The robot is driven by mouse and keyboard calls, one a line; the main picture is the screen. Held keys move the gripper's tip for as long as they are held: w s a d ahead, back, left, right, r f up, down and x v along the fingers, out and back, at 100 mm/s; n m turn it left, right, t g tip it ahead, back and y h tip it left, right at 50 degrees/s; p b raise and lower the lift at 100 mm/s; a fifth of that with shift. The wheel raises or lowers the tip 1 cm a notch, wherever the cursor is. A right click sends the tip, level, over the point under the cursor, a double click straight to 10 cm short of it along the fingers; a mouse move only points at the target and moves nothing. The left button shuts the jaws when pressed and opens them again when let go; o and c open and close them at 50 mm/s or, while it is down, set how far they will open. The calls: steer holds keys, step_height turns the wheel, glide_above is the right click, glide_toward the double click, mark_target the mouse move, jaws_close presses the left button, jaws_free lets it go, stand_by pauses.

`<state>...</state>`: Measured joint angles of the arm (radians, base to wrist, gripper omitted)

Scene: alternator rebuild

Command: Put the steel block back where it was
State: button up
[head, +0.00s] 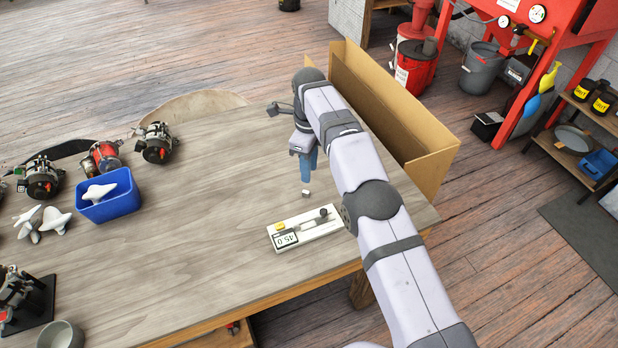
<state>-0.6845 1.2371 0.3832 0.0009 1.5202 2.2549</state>
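My gripper (307,180) points down over the right part of the table, its blue fingers close together. A small light-grey steel block (306,194) shows right at the fingertips, and the gripper appears shut on it. The block is above or close to the tabletop; the exact height is hard to tell. Just below it in the picture lies a white gauge plate (303,229) with a display reading 45.0, a yellow button and a black knob. The fingers' far side is hidden.
A blue bin (122,207) holding white pieces stands at the left, with several alternators (156,143) behind it and more white pieces beside it. A grey bowl (62,335) is at the front left. An open cardboard box (432,170) stands off the table's right edge. The table's middle is clear.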

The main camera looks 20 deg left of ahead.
steer(key=shift+r+p, duration=0.85)
steer(key=shift+r, duration=0.6)
steer(key=d+r+n, duration=0.2)
steer(key=d+n, duration=0.2)
steer(key=d, duration=0.7)
steer(key=d+r+n, duration=0.3)
steer(key=d+n, duration=0.1)
steer(key=d, duration=0.6)
steer(key=s+d+f+n, duration=0.2)
steer(key=s+d+n, duration=0.3)
steer(key=s+d, duration=0.3)
steer(key=s+d+f+n, duration=0.3)
steer(key=s+d+n, duration=0.2)
steer(key=s, duration=1.1)
steer(key=d, duration=0.3)
steer(key=shift+d, duration=0.4)
steer(key=shift+s, duration=0.1)
